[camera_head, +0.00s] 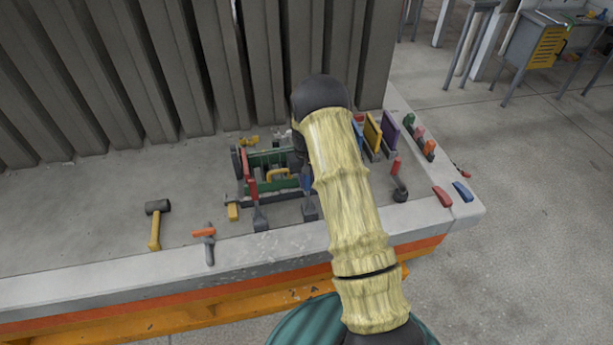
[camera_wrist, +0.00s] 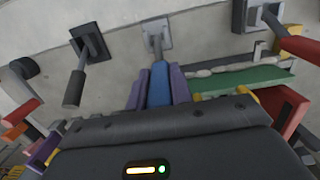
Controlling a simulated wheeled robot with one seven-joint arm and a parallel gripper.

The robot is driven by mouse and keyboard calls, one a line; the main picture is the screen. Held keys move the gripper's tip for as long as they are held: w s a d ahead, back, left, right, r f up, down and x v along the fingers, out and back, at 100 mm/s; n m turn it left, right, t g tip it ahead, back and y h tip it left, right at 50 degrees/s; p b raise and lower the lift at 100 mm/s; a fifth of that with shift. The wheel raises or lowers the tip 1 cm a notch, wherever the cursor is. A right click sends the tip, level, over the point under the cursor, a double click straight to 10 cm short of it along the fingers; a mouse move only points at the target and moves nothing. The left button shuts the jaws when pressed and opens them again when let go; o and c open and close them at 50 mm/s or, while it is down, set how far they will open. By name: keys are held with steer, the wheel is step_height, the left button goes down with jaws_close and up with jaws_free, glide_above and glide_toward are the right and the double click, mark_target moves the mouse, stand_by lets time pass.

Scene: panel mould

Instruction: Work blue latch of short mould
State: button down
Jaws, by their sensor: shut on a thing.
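The blue latch (camera_wrist: 159,88) stands between the two purple fingers of my gripper (camera_wrist: 160,80) in the wrist view. The fingers are closed on its blue handle from both sides. Its grey foot plate (camera_wrist: 154,33) is fixed on the concrete slab. In the head view a small part of the blue latch (camera_head: 307,181) shows beside my arm, and my gripper is hidden there. The short mould, with a green side (camera_head: 257,187), lies left of my arm. Its green side (camera_wrist: 243,80) also shows at the right of the wrist view.
A red latch (camera_head: 251,187) stands left of the blue one; its red handle (camera_wrist: 300,46) also shows in the wrist view. Coloured panels (camera_head: 388,136) stand right of my arm. A ribbed wall rises behind.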

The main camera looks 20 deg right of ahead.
steer(key=shift+w, duration=0.1)
steer(key=shift+a, duration=0.1)
steer(key=c, duration=1.7)
jaws_free()
steer(key=shift+a, duration=0.1)
steer(key=o, duration=0.5)
steer(key=shift+w+f, duration=0.1)
steer(key=shift+f, duration=0.05)
steer(key=shift+c, duration=0.2)
steer(key=shift+d, duration=0.35)
steer(key=shift+a+r+b, duration=0.3)
steer(key=shift+r, duration=0.3)
step_height(320, 180, up, 16)
steer(key=w+b, duration=0.1)
steer(key=b, duration=0.2)
steer(key=shift+w+d+b, duration=0.25)
steer(key=shift+w+b, duration=0.05)
steer(key=shift+b, duration=0.05)
steer(key=shift+s+r, duration=0.1)
